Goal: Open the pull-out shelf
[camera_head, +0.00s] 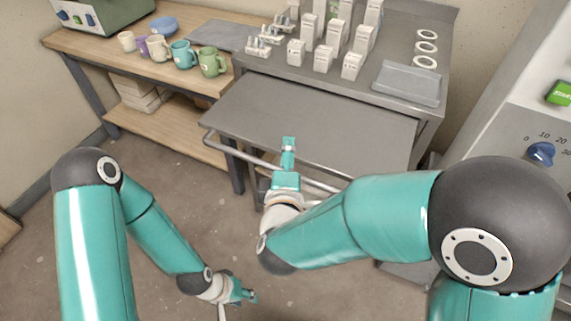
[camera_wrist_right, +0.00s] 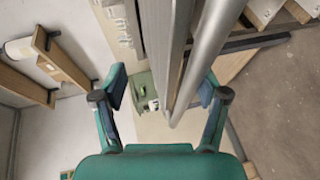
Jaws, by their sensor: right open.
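The pull-out shelf (camera_head: 310,118) is a flat grey metal plate that stands out from under the top of the grey metal table. A pale tubular handle bar (camera_head: 228,146) runs along its front. My right gripper (camera_head: 288,152) is at the handle bar in the head view. In the right wrist view my right gripper (camera_wrist_right: 163,92) is open, with the bar (camera_wrist_right: 205,60) and the shelf's edge (camera_wrist_right: 168,45) between its spread fingers; contact cannot be told. My left gripper (camera_head: 246,294) hangs low over the floor, away from the shelf; its finger opening is unclear.
White boxes (camera_head: 325,58), white rings (camera_head: 427,48) and a grey tray (camera_head: 409,83) are on the metal table. A wooden bench (camera_head: 85,45) with several mugs (camera_head: 184,53) stands left. A machine with a blue knob (camera_head: 541,152) is right. Floor in front is clear.

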